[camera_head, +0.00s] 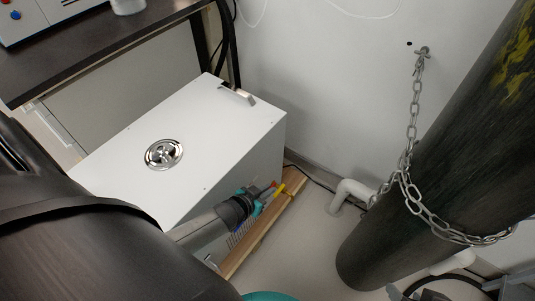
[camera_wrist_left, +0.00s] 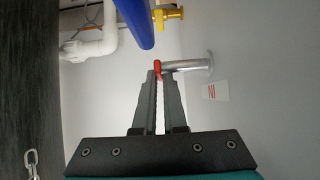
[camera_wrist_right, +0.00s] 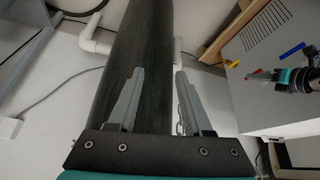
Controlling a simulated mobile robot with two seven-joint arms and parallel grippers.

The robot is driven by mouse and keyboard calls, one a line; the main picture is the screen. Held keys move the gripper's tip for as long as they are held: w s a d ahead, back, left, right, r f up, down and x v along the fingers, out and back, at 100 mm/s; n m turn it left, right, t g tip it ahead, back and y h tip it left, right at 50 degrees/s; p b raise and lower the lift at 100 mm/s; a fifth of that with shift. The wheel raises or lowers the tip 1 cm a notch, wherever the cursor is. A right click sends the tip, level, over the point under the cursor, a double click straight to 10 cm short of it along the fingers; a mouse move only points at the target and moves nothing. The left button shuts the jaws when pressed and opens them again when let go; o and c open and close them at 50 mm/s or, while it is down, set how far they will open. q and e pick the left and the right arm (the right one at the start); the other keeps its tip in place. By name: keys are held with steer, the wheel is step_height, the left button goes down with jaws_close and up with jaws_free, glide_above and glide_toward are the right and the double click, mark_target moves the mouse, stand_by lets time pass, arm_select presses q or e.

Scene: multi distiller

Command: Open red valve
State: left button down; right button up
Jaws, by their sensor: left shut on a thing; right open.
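The red valve (camera_wrist_left: 158,66) shows in the left wrist view as a small red handle on the end of a metal pipe (camera_wrist_left: 190,65) that comes out of the pale panel. My left gripper (camera_wrist_left: 158,80) is shut on it, with the fingertips at the handle and partly hiding it. In the head view my left gripper (camera_head: 260,197) is low beside the white cabinet, and its fingertips are small and hard to make out. My right gripper (camera_wrist_right: 160,76) is open and empty in the right wrist view, in front of the dark cylinder.
A blue handle (camera_wrist_left: 133,22) and a yellow valve (camera_wrist_left: 168,14) are close above the red valve in the left wrist view. The white cabinet (camera_head: 228,150) stands beside my left gripper. A dark gas cylinder (camera_head: 440,150) with a chain (camera_head: 413,105) stands at the right.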

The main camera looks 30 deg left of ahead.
arm_select(q)
steer(key=c, duration=1)
jaws_free()
steer(key=shift+s+r+p, duration=0.4)
steer(key=shift+s+p, duration=0.05)
steer(key=p+v, duration=0.7)
steer(key=v, duration=0.4)
steer(key=shift+s+r, duration=0.2)
steer(key=shift+s, duration=0.1)
steer(key=shift+p+v, duration=0.5)
steer(key=shift+v, duration=0.65)
arm_select(e)
steer(key=s+d+f+g, duration=0.1)
steer(key=s+f, duration=0.1)
steer(key=f, duration=0.6)
steer(key=s+d+f+g+h, duration=0.1)
steer(key=s+f+g, duration=0.1)
steer(key=f, duration=0.6)
steer(key=shift+s+d+f, duration=0.3)
steer(key=shift+s+d, duration=0.05)
steer(key=shift+s, duration=0.5)
arm_select(q)
steer(key=shift+a, duration=0.1)
